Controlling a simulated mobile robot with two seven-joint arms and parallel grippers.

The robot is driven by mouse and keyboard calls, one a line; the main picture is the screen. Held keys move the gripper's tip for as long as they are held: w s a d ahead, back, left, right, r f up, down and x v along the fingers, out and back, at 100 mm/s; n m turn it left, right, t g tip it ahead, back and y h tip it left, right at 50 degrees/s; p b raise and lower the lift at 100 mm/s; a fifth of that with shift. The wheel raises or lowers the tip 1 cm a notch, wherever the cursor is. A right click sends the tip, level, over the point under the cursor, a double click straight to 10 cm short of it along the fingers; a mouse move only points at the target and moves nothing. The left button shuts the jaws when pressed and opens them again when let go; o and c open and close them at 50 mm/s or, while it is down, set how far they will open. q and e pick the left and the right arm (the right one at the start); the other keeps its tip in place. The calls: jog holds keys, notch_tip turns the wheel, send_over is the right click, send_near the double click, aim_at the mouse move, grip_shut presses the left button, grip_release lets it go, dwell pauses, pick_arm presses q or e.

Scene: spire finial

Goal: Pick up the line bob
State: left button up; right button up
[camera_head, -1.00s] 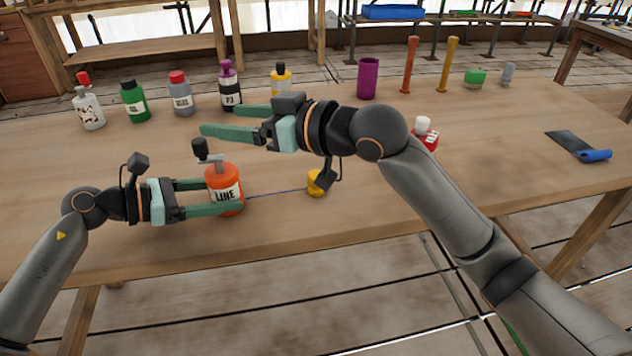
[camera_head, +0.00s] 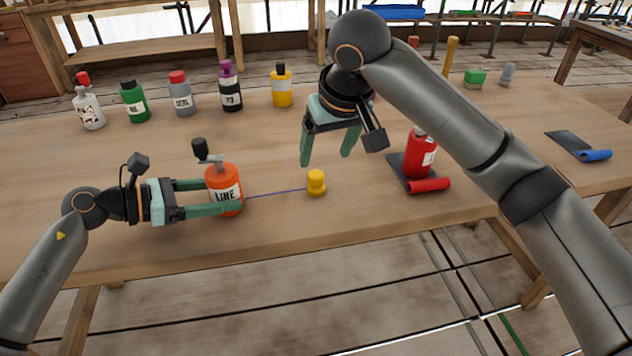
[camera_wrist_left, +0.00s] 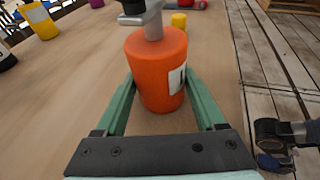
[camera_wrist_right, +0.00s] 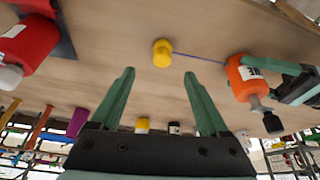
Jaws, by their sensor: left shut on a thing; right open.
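The line bob is a small yellow piece (camera_head: 316,183) standing on the table, joined by a thin blue line to the orange bottle labelled LINE (camera_head: 224,187). My left gripper (camera_head: 222,197) is shut around the orange bottle, which stands upright; the left wrist view shows the bottle (camera_wrist_left: 156,70) between the fingers. My right gripper (camera_head: 325,160) is open and empty, pointing down above the table just behind the bob. In the right wrist view the bob (camera_wrist_right: 162,53) lies ahead of the open fingertips, apart from them.
A red bottle (camera_head: 418,158) stands on a dark mat with a red roll (camera_head: 429,185), right of the bob. Several bottles line the back, including a yellow one (camera_head: 281,88). A dark mat with a blue roll (camera_head: 596,155) lies far right. The table before the bob is clear.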

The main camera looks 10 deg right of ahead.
aim_at(317, 174)
jog(key=x, duration=0.9)
jog(key=shift+w+a+f, duration=0.2)
jog(key=shift+a, duration=0.05)
grip_shut()
